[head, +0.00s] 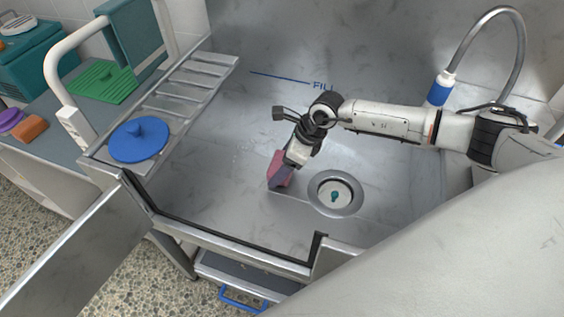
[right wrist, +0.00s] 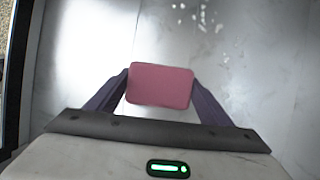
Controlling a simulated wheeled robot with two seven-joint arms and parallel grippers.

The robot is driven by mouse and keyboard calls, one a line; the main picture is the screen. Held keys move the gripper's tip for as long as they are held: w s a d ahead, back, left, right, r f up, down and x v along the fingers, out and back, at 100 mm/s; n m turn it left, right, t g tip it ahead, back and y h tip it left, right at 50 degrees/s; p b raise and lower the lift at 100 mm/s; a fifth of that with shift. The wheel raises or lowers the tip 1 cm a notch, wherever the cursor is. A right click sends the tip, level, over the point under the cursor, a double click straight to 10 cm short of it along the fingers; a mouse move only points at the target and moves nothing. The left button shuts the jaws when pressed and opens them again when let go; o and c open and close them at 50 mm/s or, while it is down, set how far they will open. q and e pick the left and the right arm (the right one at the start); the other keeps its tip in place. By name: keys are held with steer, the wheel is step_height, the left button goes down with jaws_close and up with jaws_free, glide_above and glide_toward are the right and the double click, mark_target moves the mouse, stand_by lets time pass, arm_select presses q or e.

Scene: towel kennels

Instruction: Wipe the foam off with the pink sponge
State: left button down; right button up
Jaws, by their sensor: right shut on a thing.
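The pink sponge (head: 277,165) is in my right gripper (head: 281,178), low over the floor of the metal tub. In the right wrist view the sponge (right wrist: 160,85) sits between the two purple fingers of the gripper (right wrist: 160,92), which are shut on its sides. I cannot tell whether the sponge touches the tub floor. Small white foam flecks (right wrist: 203,18) lie on the metal beyond the sponge in the right wrist view. In the head view the foam shows only as faint specks (head: 243,150) left of the sponge. My left gripper is not in view.
A drain (head: 335,194) with a teal centre lies right of the sponge. A slatted shelf (head: 185,92) holds a blue lid (head: 139,139) at the tub's left. A hose (head: 520,50) rises at the back right. An open metal door (head: 75,250) stands at the front left.

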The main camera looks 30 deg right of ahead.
steer(key=shift+f+b, duration=0.7)
steer(key=shift+f, duration=0.1)
stand_by(0.5)
steer(key=shift+a+f, duration=0.1)
steer(key=shift+f, duration=0.05)
